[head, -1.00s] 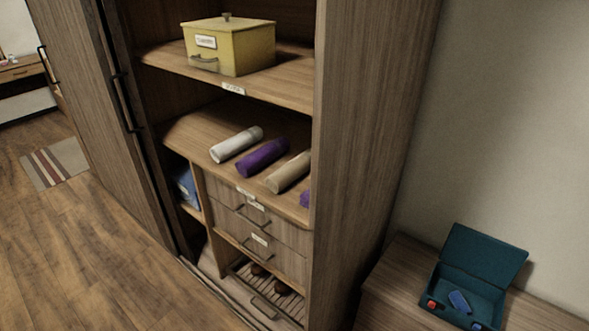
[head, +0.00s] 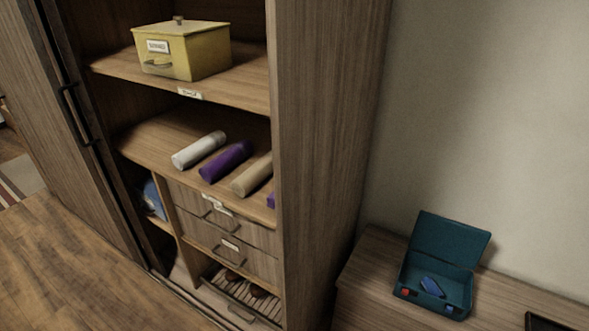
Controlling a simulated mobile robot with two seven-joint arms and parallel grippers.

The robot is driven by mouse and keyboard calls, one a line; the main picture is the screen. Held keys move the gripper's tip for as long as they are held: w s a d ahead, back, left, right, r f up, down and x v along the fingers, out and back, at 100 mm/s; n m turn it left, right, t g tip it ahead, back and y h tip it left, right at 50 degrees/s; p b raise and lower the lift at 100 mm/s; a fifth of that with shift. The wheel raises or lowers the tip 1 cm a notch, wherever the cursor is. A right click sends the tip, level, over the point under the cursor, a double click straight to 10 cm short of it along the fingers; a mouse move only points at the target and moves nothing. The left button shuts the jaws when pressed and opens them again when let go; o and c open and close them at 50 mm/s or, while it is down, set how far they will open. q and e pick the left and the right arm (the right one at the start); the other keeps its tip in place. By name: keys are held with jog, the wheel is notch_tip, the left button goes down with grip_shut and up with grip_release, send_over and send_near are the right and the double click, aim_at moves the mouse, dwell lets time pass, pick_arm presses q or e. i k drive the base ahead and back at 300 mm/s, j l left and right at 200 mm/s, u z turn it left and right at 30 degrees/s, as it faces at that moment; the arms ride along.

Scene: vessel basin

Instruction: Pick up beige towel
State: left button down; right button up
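The beige towel (head: 252,174) is rolled up and lies on the middle shelf of the open wardrobe. Its right end is close to the wardrobe's side panel. A purple rolled towel (head: 225,161) lies just left of it, and a white rolled towel (head: 199,150) lies further left. Part of another purple roll (head: 271,200) shows at the right, mostly hidden by the side panel. Neither of my grippers is in view.
A yellow lidded box (head: 184,52) stands on the upper shelf. The wardrobe side panel (head: 325,130) bounds the shelf on the right. Drawers sit below the shelf. An open teal case (head: 440,268) stands on a low cabinet at right. Wooden floor (head: 75,265) is clear at lower left.

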aim_at(244, 185)
jog(key=i+j+z, duration=0.15)
jog(key=j+z, duration=0.2)
jog(key=i+j+z, duration=0.1)
jog(key=j+z, duration=0.55)
jog(key=j, duration=0.65)
jog(key=j+z, duration=0.25)
jog(key=j, duration=1.65)
